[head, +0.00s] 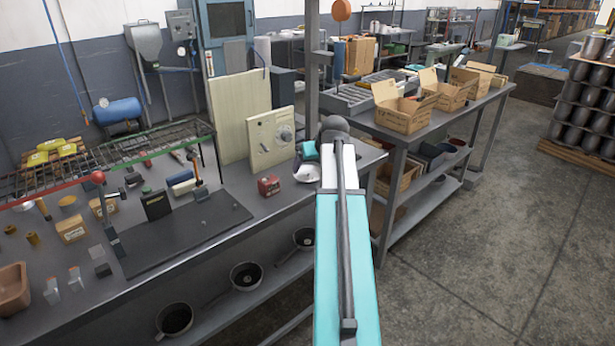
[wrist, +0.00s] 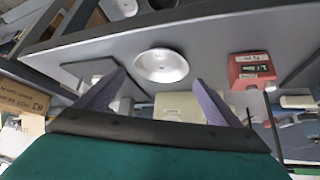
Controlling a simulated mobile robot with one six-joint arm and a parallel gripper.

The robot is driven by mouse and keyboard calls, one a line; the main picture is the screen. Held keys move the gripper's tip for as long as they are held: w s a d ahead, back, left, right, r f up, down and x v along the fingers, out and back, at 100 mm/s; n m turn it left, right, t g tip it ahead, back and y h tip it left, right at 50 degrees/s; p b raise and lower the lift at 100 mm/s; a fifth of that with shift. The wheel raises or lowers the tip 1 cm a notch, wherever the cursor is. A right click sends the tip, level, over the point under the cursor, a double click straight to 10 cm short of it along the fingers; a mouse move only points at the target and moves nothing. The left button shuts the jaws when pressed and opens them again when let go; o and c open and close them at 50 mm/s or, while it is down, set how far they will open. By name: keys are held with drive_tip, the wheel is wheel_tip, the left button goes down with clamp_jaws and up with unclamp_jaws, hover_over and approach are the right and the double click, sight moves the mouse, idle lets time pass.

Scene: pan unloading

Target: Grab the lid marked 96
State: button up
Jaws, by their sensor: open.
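A round silver-white dish-shaped piece (wrist: 162,65), which could be a lid, lies on the grey bench top in the wrist view. No number 96 can be read on it. My gripper (wrist: 160,79) is open and empty, with its two purple fingers apart on either side of the near edge of this piece; whether they touch it I cannot tell. In the head view a shiny silver piece (head: 306,173) shows beside my arm at the bench end, partly hidden. The fingers are hidden there.
A red box (wrist: 250,69) stands right of the silver piece; it also shows in the head view (head: 268,186). A cream panel (head: 270,138) stands behind. Dark pans (head: 245,276) sit on the lower shelf. A second bench with open cartons (head: 403,107) is at right.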

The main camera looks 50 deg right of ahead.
sight(309, 174)
drive_tip(key=shift+w+d+f, duration=0.1)
drive_tip(key=shift+w+f, duration=0.1)
drive_tip(key=shift+f, duration=0.1)
drive_tip(key=shift+p+x, duration=0.65)
drive_tip(key=shift+x, duration=1.95)
drive_tip(key=c, duration=0.8)
drive_tip(key=shift+r, duration=0.15)
